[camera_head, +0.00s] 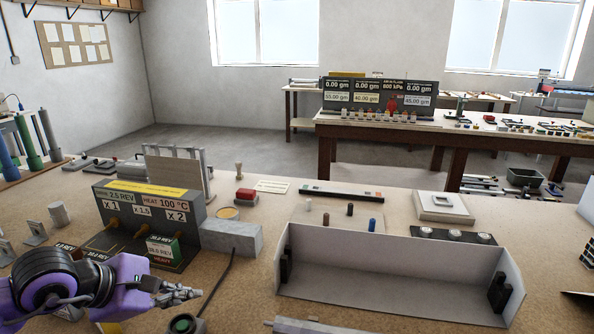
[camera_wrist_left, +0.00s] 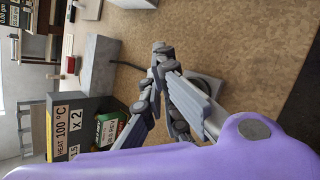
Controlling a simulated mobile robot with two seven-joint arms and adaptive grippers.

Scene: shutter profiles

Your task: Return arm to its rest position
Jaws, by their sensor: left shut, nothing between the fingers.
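My left arm comes in from the lower left of the head view, purple and black. My right gripper is not in view.
The dark box (camera_head: 150,215) with "100 °C" and "x 2" labels stands just behind my gripper, joined by a grey block (camera_head: 232,238) with a cable. An open white tray (camera_head: 390,309) is at the right.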

